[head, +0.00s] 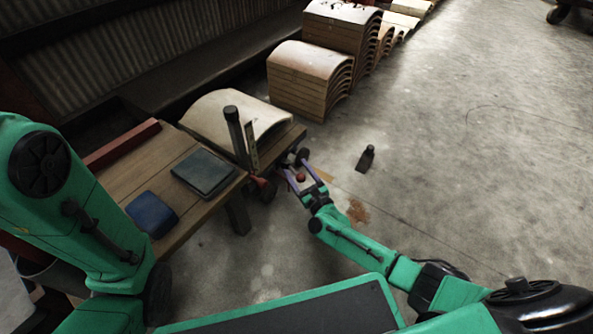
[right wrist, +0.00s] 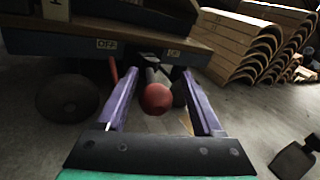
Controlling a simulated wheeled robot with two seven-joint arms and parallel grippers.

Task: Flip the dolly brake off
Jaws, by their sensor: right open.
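The dolly (head: 150,160) has a wooden deck and stands at left centre in the head view. Its brake lever ends in a round red knob (right wrist: 157,98), which also shows in the head view (head: 300,176). In the right wrist view an "OFF" label (right wrist: 107,44) is on the dolly edge to the left, and a second label (right wrist: 173,53), seemingly "ON", is to the right. The knob is nearer the second label. My right gripper (head: 296,178) is open, its purple fingers (right wrist: 160,74) on either side of the knob; contact cannot be told. My left gripper is out of view.
On the deck are a curved pale panel (head: 215,115), a dark upright post (head: 236,135), a dark folder (head: 204,172) and a blue pouch (head: 151,213). Stacked curved wooden pieces (head: 305,80) stand behind. A small dark object (head: 366,158) is on the otherwise open floor at right.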

